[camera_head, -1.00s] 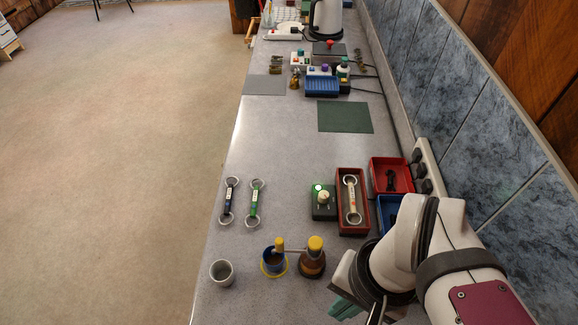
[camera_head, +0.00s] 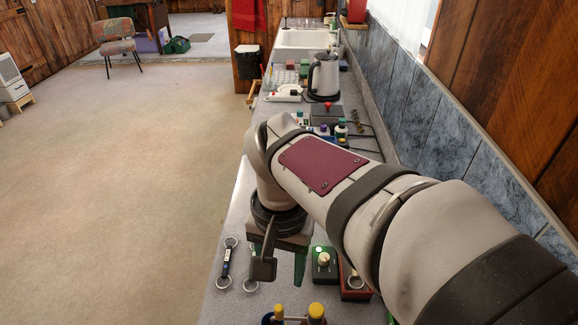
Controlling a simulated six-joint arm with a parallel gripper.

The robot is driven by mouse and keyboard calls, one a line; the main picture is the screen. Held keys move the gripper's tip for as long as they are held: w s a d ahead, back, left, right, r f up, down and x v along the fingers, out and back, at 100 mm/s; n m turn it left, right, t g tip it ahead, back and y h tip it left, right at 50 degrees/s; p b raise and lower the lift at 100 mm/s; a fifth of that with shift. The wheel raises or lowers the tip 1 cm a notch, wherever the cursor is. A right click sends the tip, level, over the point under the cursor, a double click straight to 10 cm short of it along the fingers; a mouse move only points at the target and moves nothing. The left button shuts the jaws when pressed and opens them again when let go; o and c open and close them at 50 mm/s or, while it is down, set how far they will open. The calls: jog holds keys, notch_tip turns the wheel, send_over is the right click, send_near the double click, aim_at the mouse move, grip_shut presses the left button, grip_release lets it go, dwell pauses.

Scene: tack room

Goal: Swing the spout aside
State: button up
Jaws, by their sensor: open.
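At the bottom edge stands a brown dispenser with a yellow top (camera_head: 317,311), cut off by the frame. A small yellow upright piece (camera_head: 279,310) stands at the spout's left end. My gripper (camera_head: 281,268) hangs over the counter beyond the dispenser, pointing down, open and empty. It appears apart from the spout. The lower part of the dispenser and most of the cup are out of frame.
Two ring-ended tools lie left of my gripper, the dark one (camera_head: 227,262) nearest the edge. My arm hides much of the counter. A kettle (camera_head: 324,76) and sink (camera_head: 305,41) are farther back.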

aim_at(279, 308)
jog(key=f, duration=1.5)
jog(key=shift+w+a+f, duration=0.35)
jog(key=shift+a+f, duration=0.05)
jog(key=shift+c, duration=0.2)
grip_shut()
